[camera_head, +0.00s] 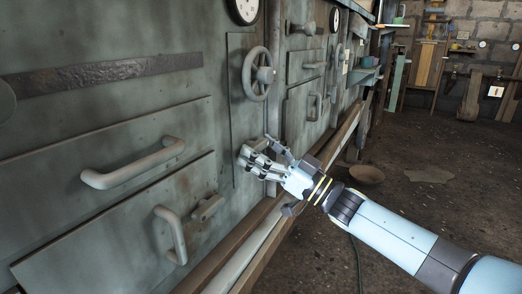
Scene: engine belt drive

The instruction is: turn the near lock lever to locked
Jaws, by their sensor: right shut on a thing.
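My right gripper (262,158) is at the cabinet front, just below the handwheel (259,74). It is shut on a small grey part at the panel's edge, which the fingers mostly hide. By its place it seems to be the near lock lever, but I cannot make out its angle. My left gripper is not in view.
The cabinet's green-grey front (110,105) fills the left side. A long bar handle (133,165) and a curved handle (171,234) stick out from it. A rail (240,262) runs along its foot. The floor (415,165) to the right is mostly clear.

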